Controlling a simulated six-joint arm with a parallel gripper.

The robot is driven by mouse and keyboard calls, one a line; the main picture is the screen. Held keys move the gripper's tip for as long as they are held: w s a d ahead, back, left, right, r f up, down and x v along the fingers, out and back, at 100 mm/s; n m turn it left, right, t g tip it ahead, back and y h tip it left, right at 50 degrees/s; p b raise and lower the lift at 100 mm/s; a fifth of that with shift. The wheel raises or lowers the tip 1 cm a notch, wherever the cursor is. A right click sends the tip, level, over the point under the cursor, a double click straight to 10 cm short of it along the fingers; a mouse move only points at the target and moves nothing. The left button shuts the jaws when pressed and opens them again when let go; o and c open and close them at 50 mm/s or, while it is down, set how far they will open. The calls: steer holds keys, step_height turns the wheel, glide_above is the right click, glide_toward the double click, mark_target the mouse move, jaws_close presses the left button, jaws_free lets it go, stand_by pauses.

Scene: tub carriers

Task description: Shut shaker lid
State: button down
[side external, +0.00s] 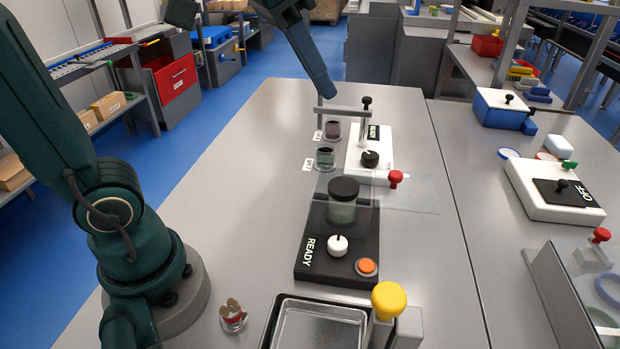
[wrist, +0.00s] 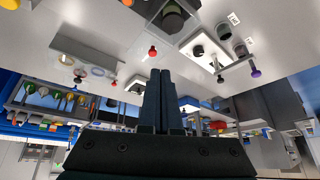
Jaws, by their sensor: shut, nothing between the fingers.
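The black shaker base marked READY (side external: 312,238) stands mid-table with a black-capped jar (side external: 343,204) on it. A clear panel (side external: 415,193) with a red knob (side external: 396,178) reaches out to the right of the jar; I take it for the lid. Its exact tilt is hard to tell. The red knob (wrist: 152,50) and the jar (wrist: 172,20) also show in the wrist view. My gripper (side external: 329,96) is up beyond the shaker, over the far part of the table. Its fingers (wrist: 160,74) are shut, empty and apart from the lid.
A white READY unit (side external: 355,158) with a raised bar (side external: 343,108) stands behind the shaker, beside two small jars (side external: 326,158). A metal tray (side external: 318,328) and a yellow knob (side external: 389,300) are in front. The table's left side is mostly clear.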

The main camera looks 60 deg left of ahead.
steer(key=w+d+r+m, duration=0.1)
steer(key=w+d, duration=0.1)
steer(key=w, duration=0.7)
steer(key=m+g, duration=0.1)
steer(key=g, duration=0.1)
glide_above(410, 184)
step_height(410, 184, down, 7)
steer(key=shift+h, duration=0.3)
steer(key=x, duration=0.3)
steer(key=s+x, duration=0.1)
steer(key=x, duration=0.6)
steer(key=shift+s+a+f, duration=0.15)
steer(key=shift+s+f, duration=0.05)
steer(key=shift+s, duration=0.05)
steer(key=shift+s+a+r, duration=0.1)
steer(key=shift+s+a, duration=0.2)
steer(key=shift+s, duration=0.45)
steer(key=shift+s+a+r, duration=0.1)
steer(key=shift+s+a, duration=0.25)
steer(key=shift+s, duration=0.4)
steer(key=s+a, duration=0.7)
steer(key=shift+a, duration=0.1)
steer(key=shift+s+a+f, duration=0.15)
steer(key=shift+s+a, duration=0.1)
steer(key=shift+s, duration=0.2)
